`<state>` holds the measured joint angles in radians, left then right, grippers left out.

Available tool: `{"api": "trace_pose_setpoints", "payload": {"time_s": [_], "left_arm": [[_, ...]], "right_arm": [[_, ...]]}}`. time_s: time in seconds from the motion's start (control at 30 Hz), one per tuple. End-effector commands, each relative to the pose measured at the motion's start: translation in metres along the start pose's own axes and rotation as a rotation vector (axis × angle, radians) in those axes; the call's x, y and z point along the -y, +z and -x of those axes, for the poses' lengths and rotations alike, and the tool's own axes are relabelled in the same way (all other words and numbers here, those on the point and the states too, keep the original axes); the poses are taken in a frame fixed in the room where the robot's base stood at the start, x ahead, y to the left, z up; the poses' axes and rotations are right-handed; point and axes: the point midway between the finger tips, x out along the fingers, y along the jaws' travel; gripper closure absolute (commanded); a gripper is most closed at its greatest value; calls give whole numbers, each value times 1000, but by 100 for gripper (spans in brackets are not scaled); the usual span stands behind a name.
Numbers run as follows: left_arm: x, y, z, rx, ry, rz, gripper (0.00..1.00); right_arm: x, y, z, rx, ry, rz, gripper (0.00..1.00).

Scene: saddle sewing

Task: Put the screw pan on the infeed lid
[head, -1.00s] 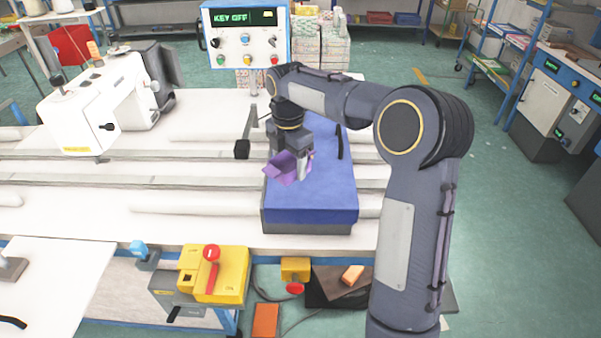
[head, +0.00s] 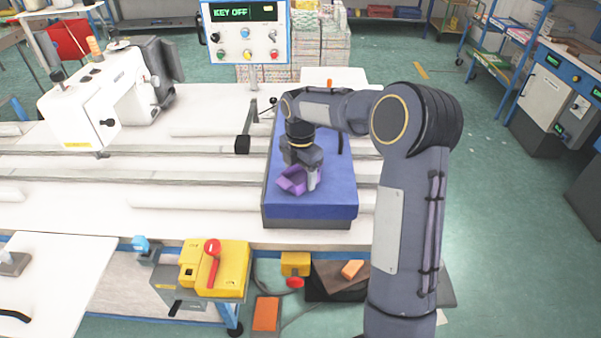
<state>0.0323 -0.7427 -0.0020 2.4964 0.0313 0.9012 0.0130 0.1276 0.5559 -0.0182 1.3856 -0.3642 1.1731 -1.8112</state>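The screw pan, a small purple open tray (head: 291,182), is over the front half of the blue infeed lid (head: 333,205). The lid is a long blue slab on a dark base at the right end of the white table. My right gripper (head: 307,184) points down at the pan, with a grey finger at its right side. It appears shut on the pan's wall; the far finger is hidden. The pan looks at or just above the lid's surface; I cannot tell whether it touches. My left gripper is not in view.
A white sewing machine (head: 88,103) stands at the table's left. A control panel (head: 246,35) reading KEY OFF rises behind the table. A black block on a bar (head: 243,144) sits just left of the lid. A yellow box with a red lever (head: 229,270) is at the front edge.

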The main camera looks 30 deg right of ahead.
Motion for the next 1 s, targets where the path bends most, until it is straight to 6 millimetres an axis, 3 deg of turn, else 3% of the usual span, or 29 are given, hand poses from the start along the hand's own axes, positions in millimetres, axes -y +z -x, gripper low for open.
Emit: {"api": "trace_pose_setpoints", "payload": {"time_s": [0.03,0.17,0.57,1.0], "left_arm": [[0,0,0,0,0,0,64],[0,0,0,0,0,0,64],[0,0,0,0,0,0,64],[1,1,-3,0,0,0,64]], "right_arm": [[0,0,0,0,0,0,31],[0,0,0,0,0,0,15],[-1,0,9,1,3,0,15],[-1,0,97,1,5,1,15]]}}
